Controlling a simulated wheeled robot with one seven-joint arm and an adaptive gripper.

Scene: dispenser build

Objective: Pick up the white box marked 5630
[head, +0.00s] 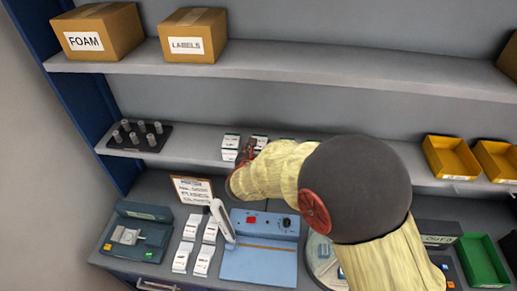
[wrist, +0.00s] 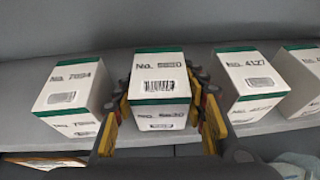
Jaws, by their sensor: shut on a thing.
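The white box marked 5630 (wrist: 160,85) has a green edge and a barcode. It sits on the shelf in the middle of the wrist view, and the first part of its number is slightly blurred. My gripper (wrist: 163,118) is shut on this box, with one yellow-padded finger at each side. In the head view my gripper (head: 247,150) is at the row of white boxes on the middle shelf, and my arm hides part of the row.
A white box marked 7094 or similar (wrist: 75,93) stands close on the left, and a box marked 4127 (wrist: 250,80) close on the right. Another box (wrist: 303,75) is farther right. Yellow bins (head: 450,158) stand on the right. A black peg stand (head: 138,137) is on the left.

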